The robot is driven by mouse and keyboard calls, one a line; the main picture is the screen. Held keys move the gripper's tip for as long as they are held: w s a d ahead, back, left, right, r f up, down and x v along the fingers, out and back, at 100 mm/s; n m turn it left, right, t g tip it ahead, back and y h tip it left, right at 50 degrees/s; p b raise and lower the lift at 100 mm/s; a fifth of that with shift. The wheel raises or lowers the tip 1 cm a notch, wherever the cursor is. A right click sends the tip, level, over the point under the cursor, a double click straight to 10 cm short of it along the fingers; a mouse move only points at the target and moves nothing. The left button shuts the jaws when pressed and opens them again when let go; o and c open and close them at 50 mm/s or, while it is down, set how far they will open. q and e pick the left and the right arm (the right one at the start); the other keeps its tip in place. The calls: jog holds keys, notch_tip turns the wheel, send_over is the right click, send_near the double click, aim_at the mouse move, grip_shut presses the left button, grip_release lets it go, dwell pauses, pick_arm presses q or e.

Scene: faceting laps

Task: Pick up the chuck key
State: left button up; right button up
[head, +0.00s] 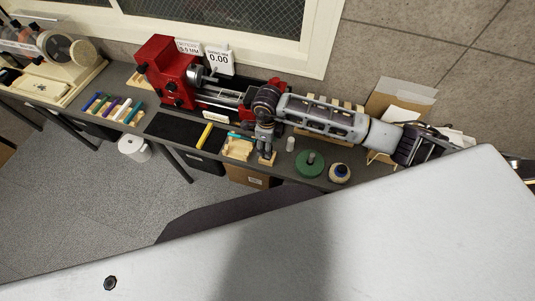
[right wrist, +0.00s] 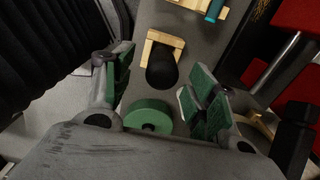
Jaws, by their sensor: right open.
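A dark, round-ended thing (right wrist: 161,68) stands in a small wooden block (right wrist: 151,45) in the right wrist view. It may be the chuck key's handle, but I cannot tell for sure. In the head view the wooden block (head: 267,160) shows on the bench just below my right gripper (head: 264,148), which hides most of what it holds. My right gripper is open and empty; in its wrist view the green-padded fingers (right wrist: 160,90) are spread to either side, with the dark piece beyond and between them. My left gripper is not in view.
The red lathe (head: 168,72) stands behind, on the bench. A green disc (head: 310,162), a white cylinder (head: 290,144) and a round jar (head: 339,173) are right of the block. A wooden tray (head: 238,150) and a yellow stick (head: 205,135) are left, beside a black mat (head: 170,130).

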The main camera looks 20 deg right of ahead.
jog(key=shift+w+d+f+p, duration=0.1)
jog(key=shift+f+p, duration=0.25)
jog(key=shift+f, duration=1.55)
jog(key=shift+c, duration=0.2)
jog(key=c, duration=1.1)
jog(key=shift+r, duration=0.1)
jog(key=shift+r+b, duration=0.8)
jog(key=shift+r, duration=4.15)
